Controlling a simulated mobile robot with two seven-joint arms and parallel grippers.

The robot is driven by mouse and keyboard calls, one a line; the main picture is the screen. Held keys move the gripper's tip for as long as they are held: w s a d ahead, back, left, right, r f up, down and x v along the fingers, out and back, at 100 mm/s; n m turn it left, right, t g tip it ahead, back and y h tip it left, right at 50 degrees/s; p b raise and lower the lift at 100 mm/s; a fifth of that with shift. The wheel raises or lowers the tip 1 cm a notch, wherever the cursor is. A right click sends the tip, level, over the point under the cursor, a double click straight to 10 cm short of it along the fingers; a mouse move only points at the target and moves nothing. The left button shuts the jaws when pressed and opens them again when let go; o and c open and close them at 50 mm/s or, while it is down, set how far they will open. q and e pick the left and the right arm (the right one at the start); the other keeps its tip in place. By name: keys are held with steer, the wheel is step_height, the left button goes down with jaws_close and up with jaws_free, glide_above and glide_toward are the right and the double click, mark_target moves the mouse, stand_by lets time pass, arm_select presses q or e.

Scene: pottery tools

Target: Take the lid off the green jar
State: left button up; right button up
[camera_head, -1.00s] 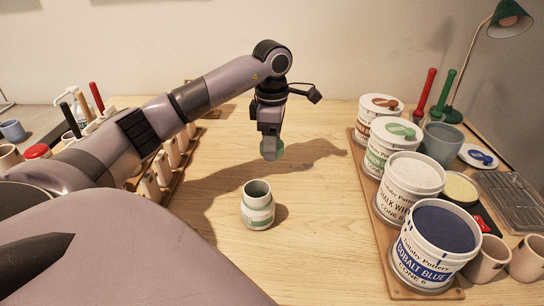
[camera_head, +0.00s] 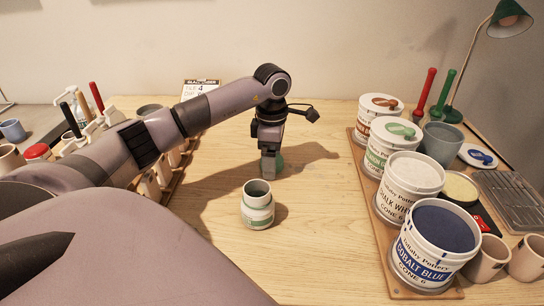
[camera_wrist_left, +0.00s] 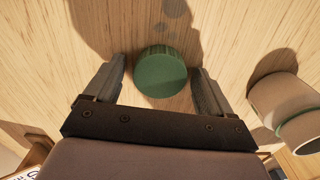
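The green jar (camera_head: 257,214) stands upright and open on the wooden table, its dark inside showing from above; it lies at the right edge of the left wrist view (camera_wrist_left: 284,104). The round green lid (camera_wrist_left: 161,71) is apart from the jar, farther back on the table, and shows partly behind a finger in the head view (camera_head: 279,163). My left gripper (camera_head: 270,166) points down at the lid. In the left wrist view its fingers (camera_wrist_left: 157,86) are open on either side of the lid, with a gap at each side. My right gripper is not in view.
A board on the right holds several glaze tubs, including a cobalt blue one (camera_head: 435,245). A grey cup (camera_head: 441,144) and a green lamp (camera_head: 508,18) stand behind. Tool racks and brushes fill the left side. The table between jar and tubs is clear.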

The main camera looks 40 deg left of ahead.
arm_select(q)
step_height(320, 180, up, 12)
steer(key=shift+r, duration=0.15)
stand_by(0.5)
